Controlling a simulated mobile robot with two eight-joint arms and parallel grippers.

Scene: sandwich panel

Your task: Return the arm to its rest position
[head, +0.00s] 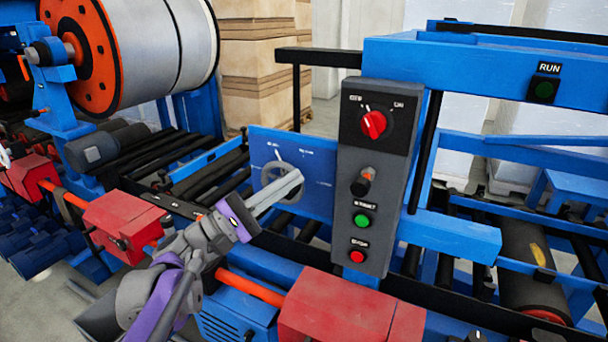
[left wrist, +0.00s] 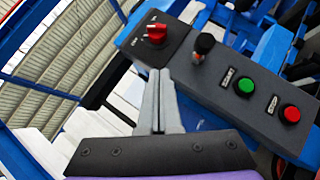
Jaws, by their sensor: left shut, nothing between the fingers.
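My left gripper (head: 290,190) is shut and empty in the head view, its arm coming in from the lower left. Its fingertips are left of the grey control panel (head: 346,210), in front of a round dial on a blue plate (head: 316,170). In the left wrist view the shut fingers (left wrist: 158,82) point toward the panel's red rotary switch (left wrist: 157,33). The panel carries this red switch (head: 373,124), a dark selector knob (head: 361,184), a green button (head: 362,221) and a red button (head: 357,256). My right gripper is not in view.
A large metal roll (head: 160,50) with an orange flange stands at the upper left. Red boxes (head: 335,305) and black rollers line the blue machine frame. A blue beam (head: 490,65) with a RUN button (head: 543,89) crosses the upper right. Stacked boxes (head: 258,70) stand behind.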

